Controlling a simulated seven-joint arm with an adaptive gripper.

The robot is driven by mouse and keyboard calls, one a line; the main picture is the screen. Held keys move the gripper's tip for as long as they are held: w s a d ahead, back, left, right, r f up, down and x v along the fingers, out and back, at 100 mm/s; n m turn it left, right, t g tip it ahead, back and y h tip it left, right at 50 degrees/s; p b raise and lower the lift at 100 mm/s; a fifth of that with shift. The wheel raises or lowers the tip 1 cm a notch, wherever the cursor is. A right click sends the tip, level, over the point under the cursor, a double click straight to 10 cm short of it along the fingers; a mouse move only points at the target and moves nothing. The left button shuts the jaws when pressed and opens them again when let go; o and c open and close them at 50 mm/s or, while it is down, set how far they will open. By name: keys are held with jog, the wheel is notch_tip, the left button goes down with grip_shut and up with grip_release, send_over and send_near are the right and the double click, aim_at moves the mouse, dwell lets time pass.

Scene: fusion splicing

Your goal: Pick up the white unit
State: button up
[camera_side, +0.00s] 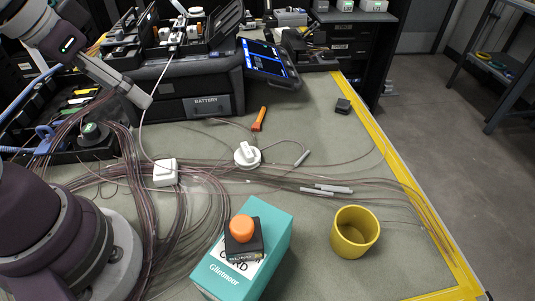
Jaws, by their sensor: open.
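Two white things lie on the grey-green mat. One is a small white box-shaped unit (165,172) with a white cable running up from it toward the splicer. The other is a round white piece (247,154) with a raised part on top and a thin cable. I cannot tell from the picture alone which one the task names. My gripper (142,97) is at the upper left, in front of the black machine. It is apart from both white things, above and left of them in the picture. It is open; its fingers are small and hard to make out.
Loose fibre cables spread around the white box and across the mat. A teal box (215,276) with a black, orange-topped item (243,236) stands in front, beside a yellow cup (354,232). The black splicer case (190,84) stands behind. The mat's right side is mostly clear.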

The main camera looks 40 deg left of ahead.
notch_tip(320, 180, down, 6)
jog(key=w+a+r+n+g, duration=0.1)
jog(key=w+a+n+g, duration=0.15)
jog(key=n, duration=0.35)
jog(key=n+g, duration=0.3)
send_near(163, 165)
jog(key=shift+w+d+f, duration=0.2)
jog(key=shift+d, duration=0.15)
jog(key=f, duration=1)
jog(key=shift+s+a+f, duration=0.25)
jog(key=shift+s+a, duration=0.05)
jog(key=c, duration=1.2)
jog(key=shift+c, duration=0.2)
